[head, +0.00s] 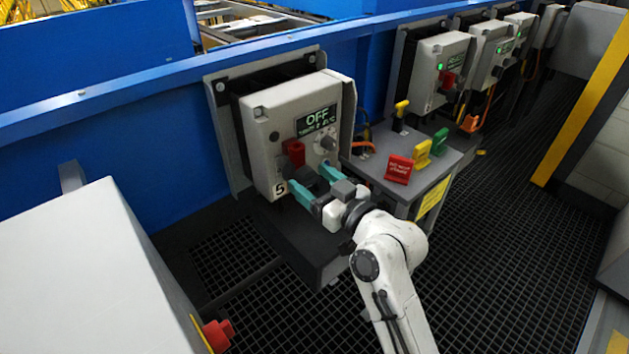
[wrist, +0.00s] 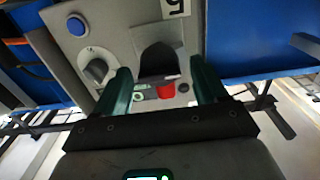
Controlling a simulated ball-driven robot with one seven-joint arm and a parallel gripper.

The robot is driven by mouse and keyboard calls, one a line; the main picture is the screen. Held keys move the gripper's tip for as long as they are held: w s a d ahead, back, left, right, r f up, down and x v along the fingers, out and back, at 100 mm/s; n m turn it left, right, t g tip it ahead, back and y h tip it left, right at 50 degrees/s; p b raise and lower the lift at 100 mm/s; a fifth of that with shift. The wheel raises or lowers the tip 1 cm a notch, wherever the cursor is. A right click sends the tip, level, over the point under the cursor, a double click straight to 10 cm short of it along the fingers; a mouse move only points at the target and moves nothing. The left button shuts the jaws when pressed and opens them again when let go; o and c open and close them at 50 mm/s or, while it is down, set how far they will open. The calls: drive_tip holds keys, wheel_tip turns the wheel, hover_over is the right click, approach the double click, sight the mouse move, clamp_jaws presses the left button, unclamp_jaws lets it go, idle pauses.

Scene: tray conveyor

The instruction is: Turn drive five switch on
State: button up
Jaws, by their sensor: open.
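The drive five box (head: 262,125) is a light grey unit on the blue wall, with a "5" label (head: 281,189) and a display (head: 316,120) reading OFF. A red switch handle (head: 294,152) stands out from its front, and a grey knob (head: 327,143) is to the right. My gripper (head: 311,178) is open, with teal fingers close to the box's lower front. In the wrist view, my gripper (wrist: 161,82) has its fingers either side of a dark protruding shape with a red part (wrist: 166,90). Contact cannot be told. The "5" appears upside down.
A grey stand (head: 410,170) right of the box holds red (head: 399,169), yellow (head: 421,155) and green (head: 439,142) tags. More drive boxes (head: 440,70) with green lights line the wall beyond. A white cabinet (head: 85,270) with a red button (head: 217,334) is at lower left.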

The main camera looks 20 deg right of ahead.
drive_tip(key=c, duration=1)
drive_tip(key=shift+c, duration=0.2)
drive_tip(key=shift+r+m, duration=0.1)
drive_tip(key=shift+m, duration=0.2)
drive_tip(key=m+p, duration=0.2)
drive_tip(key=shift+r+m, duration=0.15)
drive_tip(key=shift+m, duration=0.25)
drive_tip(key=m+p, duration=0.3)
drive_tip(key=m, duration=0.2)
drive_tip(key=shift+w+d+p, duration=0.1)
drive_tip(key=shift+d+p, duration=0.1)
drive_tip(key=shift+p, duration=0.15)
drive_tip(key=m+p, duration=0.3)
drive_tip(key=m, duration=0.2)
drive_tip(key=shift+m, duration=0.4)
drive_tip(key=shift+d+f+m+p, duration=0.15)
drive_tip(key=shift+m+p, duration=0.4)
drive_tip(key=shift+m, duration=0.4)
drive_tip(key=shift+f+m+p, duration=0.15)
drive_tip(key=shift+m+p, duration=0.4)
drive_tip(key=shift+m, duration=0.4)
